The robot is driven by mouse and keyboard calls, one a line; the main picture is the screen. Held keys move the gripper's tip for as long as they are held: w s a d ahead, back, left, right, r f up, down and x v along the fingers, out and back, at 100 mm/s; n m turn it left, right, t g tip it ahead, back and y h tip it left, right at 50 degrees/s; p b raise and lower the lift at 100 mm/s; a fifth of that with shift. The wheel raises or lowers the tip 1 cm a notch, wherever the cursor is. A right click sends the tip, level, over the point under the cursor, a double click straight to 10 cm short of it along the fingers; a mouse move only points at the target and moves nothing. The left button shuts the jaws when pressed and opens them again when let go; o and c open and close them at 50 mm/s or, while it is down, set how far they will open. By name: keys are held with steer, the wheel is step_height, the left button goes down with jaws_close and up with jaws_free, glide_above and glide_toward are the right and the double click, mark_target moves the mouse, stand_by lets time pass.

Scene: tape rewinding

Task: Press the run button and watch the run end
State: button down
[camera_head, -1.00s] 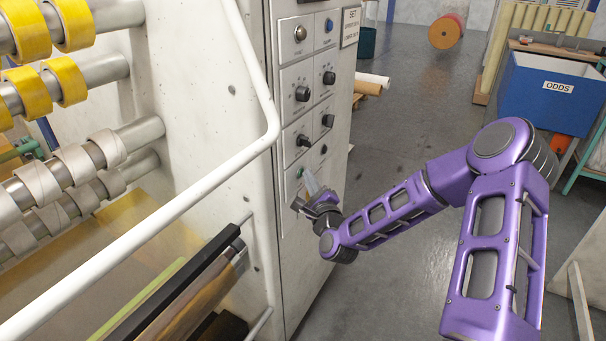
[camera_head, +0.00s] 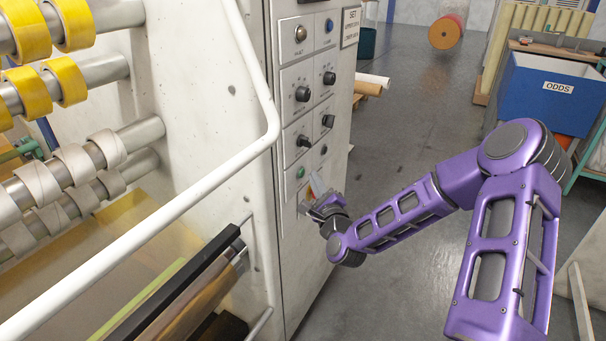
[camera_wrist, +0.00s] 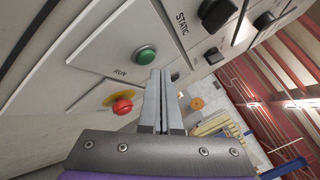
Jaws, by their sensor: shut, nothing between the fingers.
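The green run button (camera_wrist: 145,54) sits on a pale plate labelled RUN in the wrist view, and shows small on the control panel in the head view (camera_head: 300,171). My gripper (camera_head: 314,180) is shut and empty at the panel's lower part. In the wrist view its fingertips (camera_wrist: 163,74) lie just beside the green button, which stays uncovered. In the head view the tips look slightly apart from the button. A red button (camera_wrist: 122,106) on a yellow disc is close to the fingers. Whether the green button is lit cannot be told.
Dark knobs (camera_head: 302,94) fill the panel above. A white rail (camera_head: 165,214) crosses in front of the machine. Yellow tape rolls (camera_head: 64,82) and pale rolls (camera_head: 73,166) sit on shafts. A blue ODDS bin (camera_head: 545,95) stands right; the floor between is clear.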

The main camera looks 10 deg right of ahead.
steer(key=s+d, duration=0.1)
steer(key=d, duration=0.1)
steer(key=s+d, duration=0.2)
stand_by(0.3)
stand_by(0.4)
